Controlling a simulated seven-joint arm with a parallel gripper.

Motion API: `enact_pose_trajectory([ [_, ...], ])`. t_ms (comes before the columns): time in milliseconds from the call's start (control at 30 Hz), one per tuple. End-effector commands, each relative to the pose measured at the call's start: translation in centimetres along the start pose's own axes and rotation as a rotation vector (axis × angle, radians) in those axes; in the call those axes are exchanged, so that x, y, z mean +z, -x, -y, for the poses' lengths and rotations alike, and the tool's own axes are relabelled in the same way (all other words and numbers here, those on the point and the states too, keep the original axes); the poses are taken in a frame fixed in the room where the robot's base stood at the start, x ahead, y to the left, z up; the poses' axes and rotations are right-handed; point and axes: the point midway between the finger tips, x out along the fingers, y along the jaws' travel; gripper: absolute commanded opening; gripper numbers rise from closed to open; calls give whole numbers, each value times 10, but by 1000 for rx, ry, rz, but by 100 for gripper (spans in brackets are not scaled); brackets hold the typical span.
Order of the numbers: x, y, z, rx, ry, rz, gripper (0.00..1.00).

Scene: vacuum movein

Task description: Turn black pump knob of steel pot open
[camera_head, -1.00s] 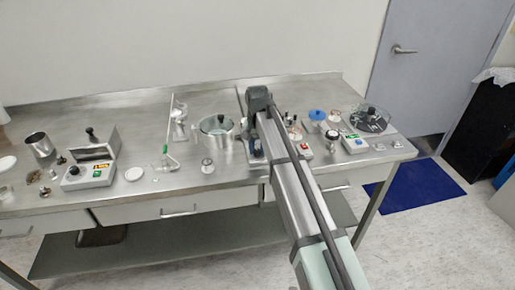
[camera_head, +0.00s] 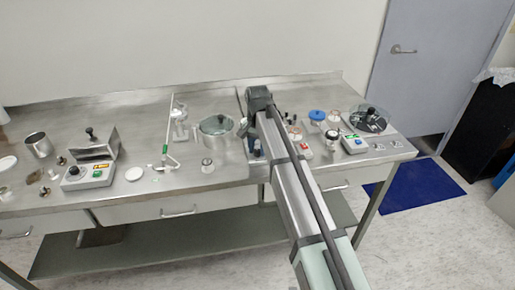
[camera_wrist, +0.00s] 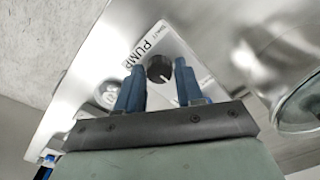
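The black pump knob (camera_wrist: 159,68) sits on a plate with a white label (camera_wrist: 148,45) reading PUMP in the wrist view. A white pointer line shows on its face. My gripper (camera_wrist: 159,76) is open, with one blue finger on each side of the knob. I cannot tell whether either finger touches it. The steel pot (camera_head: 232,136) with a glass lid stands left of my arm in the head view. A shiny round vessel with a glass top (camera_wrist: 300,104) shows at the right of the wrist view. In the head view my arm hides the knob.
A heater box (camera_head: 88,178) and a steel beaker (camera_head: 38,145) are at the left of the steel table (camera_head: 130,125). A glass stand (camera_head: 180,118) is left of the pot.

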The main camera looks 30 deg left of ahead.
Motion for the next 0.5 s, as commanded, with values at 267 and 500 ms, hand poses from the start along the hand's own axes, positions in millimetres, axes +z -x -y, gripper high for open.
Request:
enact_pose_trajectory([
  [267,0,0,0,1,1,1,57],
  [500,0,2,0,0,2,1,57],
])
